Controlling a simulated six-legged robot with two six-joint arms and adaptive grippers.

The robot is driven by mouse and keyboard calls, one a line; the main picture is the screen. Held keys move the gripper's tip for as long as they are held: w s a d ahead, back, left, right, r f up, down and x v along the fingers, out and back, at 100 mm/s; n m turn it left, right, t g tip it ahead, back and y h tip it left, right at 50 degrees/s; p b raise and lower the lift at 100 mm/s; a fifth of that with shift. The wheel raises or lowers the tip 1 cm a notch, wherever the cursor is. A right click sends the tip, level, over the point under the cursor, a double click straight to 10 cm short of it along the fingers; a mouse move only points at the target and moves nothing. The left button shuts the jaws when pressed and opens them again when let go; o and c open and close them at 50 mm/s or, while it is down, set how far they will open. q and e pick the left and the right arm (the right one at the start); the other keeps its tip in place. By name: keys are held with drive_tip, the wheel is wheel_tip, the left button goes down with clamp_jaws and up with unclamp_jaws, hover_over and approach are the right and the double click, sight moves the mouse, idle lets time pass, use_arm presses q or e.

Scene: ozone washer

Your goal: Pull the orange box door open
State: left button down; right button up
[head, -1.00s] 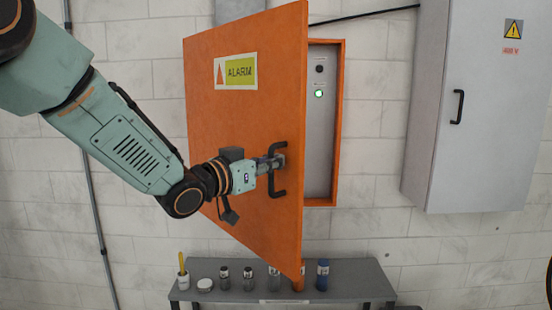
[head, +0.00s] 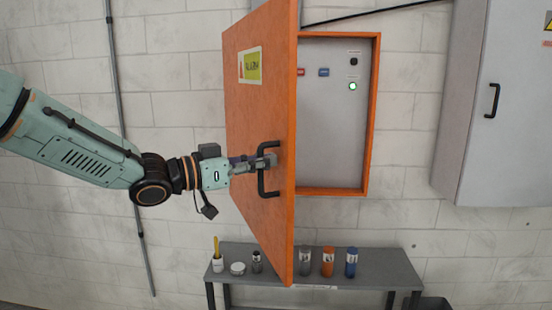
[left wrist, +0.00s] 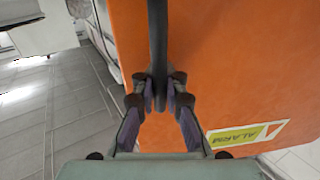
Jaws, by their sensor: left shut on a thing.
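The orange box door (head: 262,100) stands swung well open toward me, with its alarm label near the top. Its black handle (head: 262,182) is on the outer face, low down. My left gripper (head: 268,161) is shut on the handle; the left wrist view also shows the handle bar (left wrist: 158,40) between the two fingers (left wrist: 159,95). Inside the orange box (head: 375,120), a grey panel (head: 330,140) shows a lit green button (head: 352,86), a black knob and small red and blue labels. My right gripper is in neither view.
A grey bench (head: 385,268) below the door holds several small bottles and jars, including an orange one (head: 328,262) and a blue one (head: 351,262). A grey cabinet (head: 470,130) hangs to the right. A conduit runs down the wall at left.

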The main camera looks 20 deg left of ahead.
use_arm(q)
drive_tip(key=v, duration=0.5)
drive_tip(key=shift+w+a, duration=0.25)
drive_tip(key=shift+a, duration=0.15)
drive_tip(key=shift+f, duration=0.1)
drive_tip(key=shift+s+a, duration=0.2)
drive_tip(key=shift+a, duration=0.1)
drive_tip(key=c, duration=1.7)
unclamp_jaws()
drive_tip(key=shift+d, duration=0.15)
drive_tip(key=shift+c, duration=0.2)
drive_tip(key=shift+o, duration=0.3)
